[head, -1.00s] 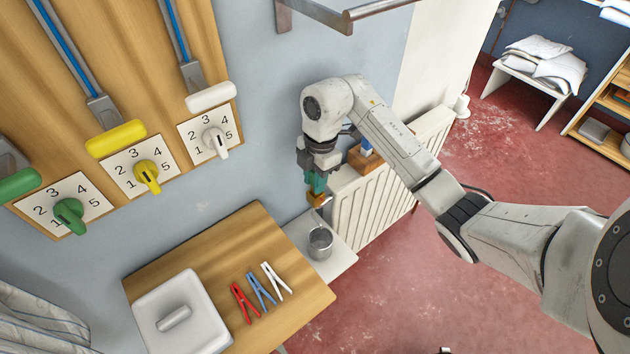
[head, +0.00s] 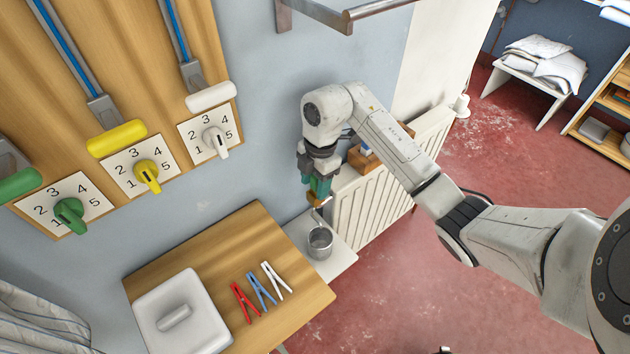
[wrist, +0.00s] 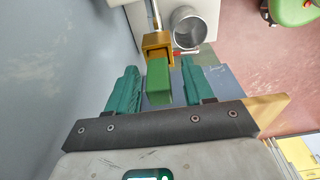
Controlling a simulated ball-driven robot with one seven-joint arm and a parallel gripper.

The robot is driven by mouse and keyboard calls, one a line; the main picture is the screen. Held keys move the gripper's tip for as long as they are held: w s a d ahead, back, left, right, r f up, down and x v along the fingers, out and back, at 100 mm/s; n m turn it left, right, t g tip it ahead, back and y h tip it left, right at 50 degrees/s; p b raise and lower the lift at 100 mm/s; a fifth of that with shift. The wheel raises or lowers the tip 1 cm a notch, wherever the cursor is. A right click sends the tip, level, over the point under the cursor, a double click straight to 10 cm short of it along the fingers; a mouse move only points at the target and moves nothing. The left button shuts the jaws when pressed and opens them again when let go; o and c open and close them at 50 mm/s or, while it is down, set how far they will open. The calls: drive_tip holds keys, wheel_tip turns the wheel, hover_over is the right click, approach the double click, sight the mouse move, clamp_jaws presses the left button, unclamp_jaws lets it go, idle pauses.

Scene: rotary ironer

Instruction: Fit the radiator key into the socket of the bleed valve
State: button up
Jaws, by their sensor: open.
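The green block-shaped handle of the radiator key (wrist: 158,82) stands between my gripper's (wrist: 159,70) teal fingers in the wrist view. The fingers are open, with a gap on each side of the handle. The far end of the key meets the brass bleed valve (wrist: 155,42), so the socket and how deep the key sits are hidden. In the head view my gripper (head: 319,186) is just above the brass valve (head: 316,201), beside the wall.
A metal cup (head: 320,243) stands on a white shelf (head: 342,262) below the valve; it also shows in the wrist view (wrist: 187,27). The white radiator (head: 375,205) is to the right. A wooden table (head: 215,255) holds pegs and a white lidded box. A rail (head: 372,11) juts out above.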

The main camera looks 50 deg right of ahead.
wheel_tip(320, 180, up, 12)
drive_tip(key=d+p, duration=0.1)
drive_tip(key=shift+s+d, duration=0.2)
idle(0.8)
